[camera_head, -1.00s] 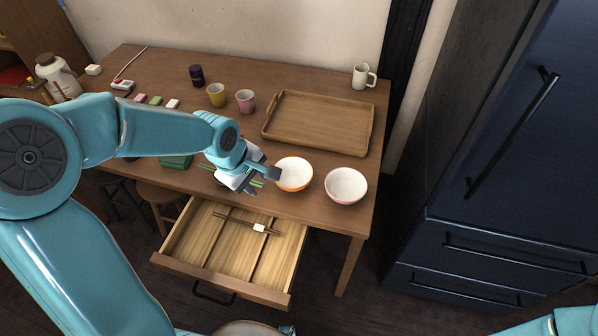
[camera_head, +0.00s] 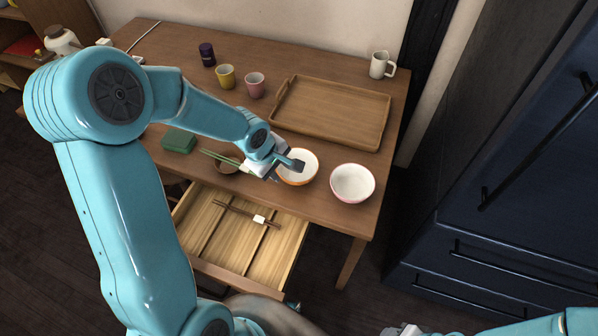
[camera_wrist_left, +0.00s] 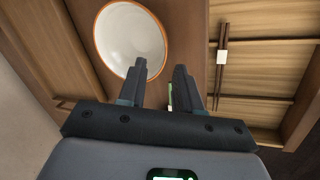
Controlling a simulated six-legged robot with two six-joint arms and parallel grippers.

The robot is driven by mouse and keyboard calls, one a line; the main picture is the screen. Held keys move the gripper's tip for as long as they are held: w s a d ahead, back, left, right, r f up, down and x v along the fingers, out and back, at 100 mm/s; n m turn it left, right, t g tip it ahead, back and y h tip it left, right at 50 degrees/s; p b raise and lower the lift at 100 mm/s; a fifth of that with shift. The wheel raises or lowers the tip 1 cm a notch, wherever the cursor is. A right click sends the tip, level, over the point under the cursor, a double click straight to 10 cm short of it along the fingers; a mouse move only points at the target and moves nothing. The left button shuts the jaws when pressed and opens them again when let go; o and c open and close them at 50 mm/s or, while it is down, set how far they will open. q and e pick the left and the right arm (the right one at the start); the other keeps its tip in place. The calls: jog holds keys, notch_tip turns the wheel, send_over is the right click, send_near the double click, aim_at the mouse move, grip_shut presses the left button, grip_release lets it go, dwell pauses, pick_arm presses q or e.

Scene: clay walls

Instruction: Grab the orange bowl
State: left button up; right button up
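The orange bowl (camera_head: 304,159), white inside with an orange outside, stands upright on the table. It also shows in the left wrist view (camera_wrist_left: 130,36), at the upper left. My left gripper (camera_head: 288,172) is at the bowl's near left side, with one finger over its rim in the head view. In the left wrist view my left gripper (camera_wrist_left: 158,76) has its fingers apart and nothing between them; one finger overlaps the bowl's edge. I cannot tell whether it touches. Of my right gripper only a pale piece shows at the bottom edge; its fingers are hidden.
A pink-rimmed white bowl (camera_head: 352,183) stands right of the orange one. A wooden tray (camera_head: 334,137) lies behind them. An open drawer (camera_head: 208,273) sticks out below the table edge.

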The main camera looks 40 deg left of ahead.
aim_at(285, 179)
pick_arm(q)
jog(key=shift+f, duration=0.75)
jog(key=b+x, duration=0.1)
jog(key=x, duration=0.4)
jog(key=shift+w+a+f, duration=0.1)
jog(key=shift+f, duration=0.15)
jog(key=shift+c, duration=0.4)
grip_shut()
